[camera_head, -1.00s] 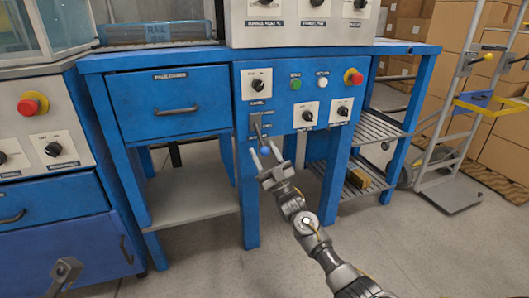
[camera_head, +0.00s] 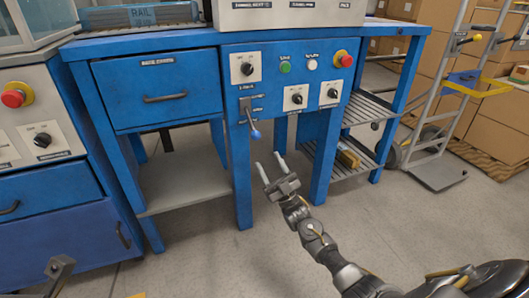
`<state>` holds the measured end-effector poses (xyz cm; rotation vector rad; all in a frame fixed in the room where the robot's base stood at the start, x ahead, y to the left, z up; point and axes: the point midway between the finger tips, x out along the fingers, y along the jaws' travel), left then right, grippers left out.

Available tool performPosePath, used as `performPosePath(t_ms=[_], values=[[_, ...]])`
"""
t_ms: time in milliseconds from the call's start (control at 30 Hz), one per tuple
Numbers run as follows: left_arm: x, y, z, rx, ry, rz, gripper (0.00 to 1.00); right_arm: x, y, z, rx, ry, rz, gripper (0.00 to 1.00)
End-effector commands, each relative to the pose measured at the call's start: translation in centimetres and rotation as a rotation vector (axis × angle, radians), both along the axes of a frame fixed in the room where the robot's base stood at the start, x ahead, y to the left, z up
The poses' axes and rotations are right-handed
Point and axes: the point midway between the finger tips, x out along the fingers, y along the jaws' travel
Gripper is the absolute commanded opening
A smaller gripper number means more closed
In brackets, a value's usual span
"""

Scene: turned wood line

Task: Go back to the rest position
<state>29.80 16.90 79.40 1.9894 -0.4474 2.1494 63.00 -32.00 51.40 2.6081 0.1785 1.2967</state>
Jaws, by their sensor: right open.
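My right gripper (camera_head: 271,168) is open and empty in the middle of the head view. Its two pale fingers point up and to the left, towards the blue machine. It is apart from the lever (camera_head: 250,122) with the blue ball end, which sits just above and left of the fingertips on the machine's front panel and slopes downward. A grey piece (camera_head: 60,266) at the lower left edge seems to belong to my left arm. Its fingers cannot be made out.
The blue workbench (camera_head: 243,190) has a drawer (camera_head: 165,95), knobs, buttons and a red emergency stop (camera_head: 343,59). Slatted shelves (camera_head: 365,110) are at its right. A hand truck (camera_head: 440,172) and cardboard boxes stand further right. Grey floor is open in front.

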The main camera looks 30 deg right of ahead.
Motion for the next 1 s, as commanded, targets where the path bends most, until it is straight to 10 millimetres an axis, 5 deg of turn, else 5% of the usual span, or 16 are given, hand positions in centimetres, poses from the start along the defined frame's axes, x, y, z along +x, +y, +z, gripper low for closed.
performPosePath(t_ms=[633,833,1000], values=[[0.1,0.0,0.0,-0.009,-0.002,-0.003,0.36,-0.2,-0.1,-0.2,-0.001,0.003,-0.003,0.52],[-0.2,0.3,-0.1,-0.018,-0.018,0.002,0.36,-2.8,3.5,6.7,0.001,-0.134,0.061,0.52],[-0.1,0.7,-0.3,-0.025,0.002,0.014,0.36,-11.2,9.6,15.0,0.048,-0.314,0.188,0.52]])
